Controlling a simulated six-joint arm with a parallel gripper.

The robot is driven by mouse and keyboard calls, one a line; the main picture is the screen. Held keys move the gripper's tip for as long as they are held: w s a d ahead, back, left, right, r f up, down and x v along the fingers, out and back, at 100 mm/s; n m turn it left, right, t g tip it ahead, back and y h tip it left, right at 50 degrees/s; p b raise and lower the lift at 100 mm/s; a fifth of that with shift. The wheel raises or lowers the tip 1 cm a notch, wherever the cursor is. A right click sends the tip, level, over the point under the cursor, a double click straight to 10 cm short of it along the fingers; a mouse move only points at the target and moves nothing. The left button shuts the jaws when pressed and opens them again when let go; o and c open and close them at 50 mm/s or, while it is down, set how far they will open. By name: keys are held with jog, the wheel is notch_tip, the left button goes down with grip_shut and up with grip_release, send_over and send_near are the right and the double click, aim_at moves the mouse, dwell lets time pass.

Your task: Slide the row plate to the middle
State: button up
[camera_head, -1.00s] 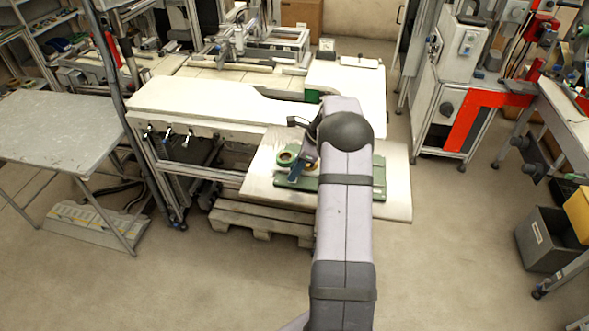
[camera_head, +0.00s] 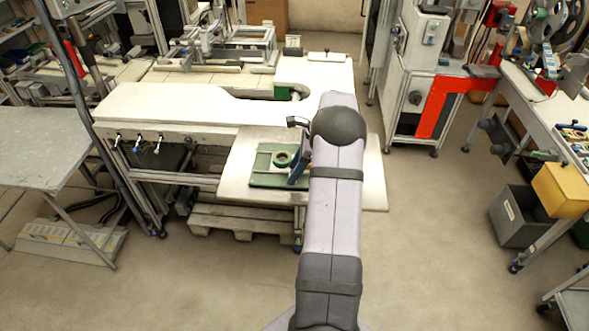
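The green row plate (camera_head: 268,180) lies on the white tabletop at the centre of the view. Its left part shows; its right part is hidden behind my arm. A dark green ring-shaped reel (camera_head: 283,158) sits at the plate's far side, its hole facing up. My gripper (camera_head: 299,174) is just right of this reel, over the plate, with a blue part pointing down and left. My arm hides most of the gripper, so its fingers and any grip cannot be made out.
The white tabletop (camera_head: 375,190) has bare room right of my arm and a narrow bare strip left of the plate. A longer white bench (camera_head: 165,103) adjoins it behind. A grey table (camera_head: 40,145) stands at left.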

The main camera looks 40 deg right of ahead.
jog(key=b+v, duration=0.2)
jog(key=v, duration=0.5)
jog(key=shift+r+b, duration=0.2)
jog(key=shift+b, duration=0.2)
jog(key=s+a+n+g+h, duration=0.1)
jog(key=s+a+n, duration=0.1)
jog(key=a+n, duration=0.7)
jog(key=s+a+n+g+h, duration=0.1)
jog(key=s+a+n+g, duration=0.3)
jog(key=a, duration=0.9)
jog(key=s+a+f+n+t, duration=0.2)
jog(key=s+a+n, duration=0.4)
jog(key=a+n, duration=0.15)
jog(key=s+a+f+n+h, duration=0.1)
jog(key=s+a+f+n, duration=0.15)
jog(key=s+n, duration=0.5)
notch_tip(320, 180, down, 11)
jog(key=m+b, duration=0.1)
jog(key=b, duration=1)
jog(key=shift+a, duration=0.35)
